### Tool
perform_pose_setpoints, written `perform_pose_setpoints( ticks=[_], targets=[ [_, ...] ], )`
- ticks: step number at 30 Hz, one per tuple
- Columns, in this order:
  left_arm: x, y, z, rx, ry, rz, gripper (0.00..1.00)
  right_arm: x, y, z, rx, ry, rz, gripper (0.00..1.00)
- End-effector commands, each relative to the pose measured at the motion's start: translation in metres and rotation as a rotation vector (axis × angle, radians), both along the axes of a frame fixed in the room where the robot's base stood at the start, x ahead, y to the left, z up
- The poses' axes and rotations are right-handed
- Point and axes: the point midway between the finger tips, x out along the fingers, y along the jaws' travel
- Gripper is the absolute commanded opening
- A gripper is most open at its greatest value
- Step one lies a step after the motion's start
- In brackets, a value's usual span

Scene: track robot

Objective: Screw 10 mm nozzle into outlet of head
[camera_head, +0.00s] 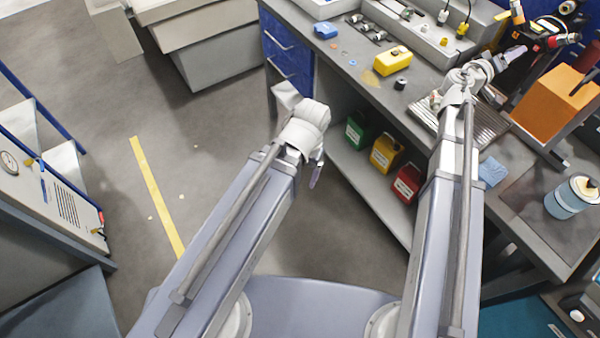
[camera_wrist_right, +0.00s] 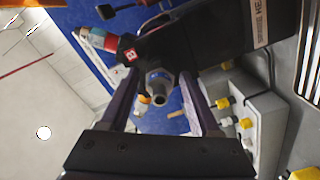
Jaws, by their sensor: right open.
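My right gripper (camera_head: 515,54) reaches over the back of the workbench, beside a dark device with red parts (camera_head: 560,40). In the right wrist view, the right gripper (camera_wrist_right: 159,78) has its two dark fingers apart. A grey metal fitting with a round opening (camera_wrist_right: 159,98) shows between them, below a dark head-like body (camera_wrist_right: 225,35); whether the fingers touch it I cannot tell. I cannot make out a 10 mm nozzle for certain. My left gripper (camera_head: 317,172) hangs in free air in front of the bench, pointing down; its finger gap does not show.
On the workbench (camera_head: 350,68) stand a yellow box (camera_head: 393,60), a small black cylinder (camera_head: 400,84) and an orange box (camera_head: 555,105). A blue-grey canister (camera_head: 572,195) stands at the right. Green, yellow and red (camera_head: 407,183) containers sit on the lower shelf.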

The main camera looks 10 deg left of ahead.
Motion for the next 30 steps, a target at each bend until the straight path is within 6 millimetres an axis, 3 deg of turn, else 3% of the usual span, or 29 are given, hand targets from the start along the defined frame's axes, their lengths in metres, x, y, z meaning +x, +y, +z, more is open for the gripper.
perform_pose_setpoints(
  ticks=[22, 30],
  targets=[
    [0.0, 0.0, 0.0001, 0.0, 0.0, 0.0, 0.81, -0.0029, 0.0024, 0.0001, -0.013, 0.016, -0.001, 0.64],
    [0.0, 0.0, 0.0001, 0.0, 0.0, 0.0, 0.81, -0.0028, 0.0024, 0.0001, -0.236, 0.277, -0.001, 0.64]
  ],
)
